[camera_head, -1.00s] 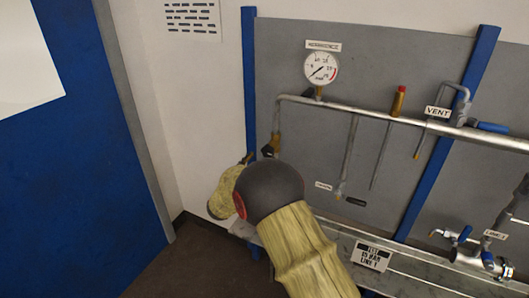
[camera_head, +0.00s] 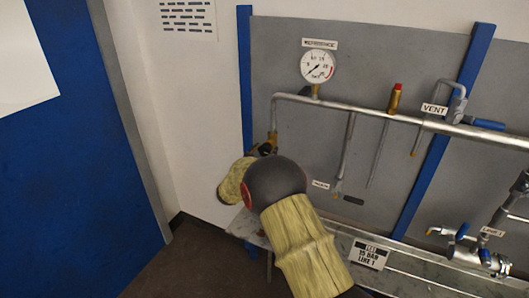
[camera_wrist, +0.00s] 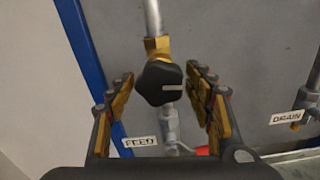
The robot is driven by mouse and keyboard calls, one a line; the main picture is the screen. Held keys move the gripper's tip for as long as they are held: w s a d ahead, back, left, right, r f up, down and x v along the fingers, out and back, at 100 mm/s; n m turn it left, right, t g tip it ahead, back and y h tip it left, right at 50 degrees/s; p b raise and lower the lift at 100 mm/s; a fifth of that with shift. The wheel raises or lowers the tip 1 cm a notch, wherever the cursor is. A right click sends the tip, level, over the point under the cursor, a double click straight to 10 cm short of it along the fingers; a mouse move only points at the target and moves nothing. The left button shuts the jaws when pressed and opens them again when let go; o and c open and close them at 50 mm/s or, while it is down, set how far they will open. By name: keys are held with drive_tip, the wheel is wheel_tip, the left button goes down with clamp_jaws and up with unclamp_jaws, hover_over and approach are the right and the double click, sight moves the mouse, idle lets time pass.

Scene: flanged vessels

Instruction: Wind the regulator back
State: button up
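The regulator's black knob (camera_wrist: 160,83) sits below a brass fitting (camera_wrist: 157,47) on the vertical pipe in the wrist view. It has a pale line on its face. My gripper (camera_wrist: 166,88) is open, with one finger on each side of the knob and a gap to it on both sides. In the head view my gripper (camera_head: 262,150) is partly hidden behind my arm, at the lower left end of the pipework. The FEED label (camera_wrist: 141,142) is below the knob. The reference gauge (camera_head: 318,66) is above, its needle towards the lower left of the dial.
A blue post (camera_head: 245,75) and white wall stand close left of the gripper. The DRAIN label (camera_wrist: 286,118) and its pipe are to the right. A VENT valve (camera_head: 461,105) and a red-topped relief valve (camera_head: 395,98) sit along the horizontal pipe.

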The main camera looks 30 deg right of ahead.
drive_tip(key=c, duration=0.9)
drive_tip(key=shift+n, duration=0.3)
drive_tip(key=n+p, duration=0.3)
drive_tip(key=shift+r, duration=0.2)
drive_tip(key=n+p, duration=0.2)
drive_tip(key=n, duration=0.1)
drive_tip(key=n+p, duration=0.5)
drive_tip(key=n, duration=0.1)
drive_tip(key=shift+s+d+n, duration=0.1)
drive_tip(key=shift+n, duration=0.2)
drive_tip(key=n+p, duration=0.3)
drive_tip(key=n, duration=0.2)
drive_tip(key=shift+n+p, duration=0.4)
drive_tip(key=o, duration=1.2)
drive_tip(key=shift+c, duration=0.2)
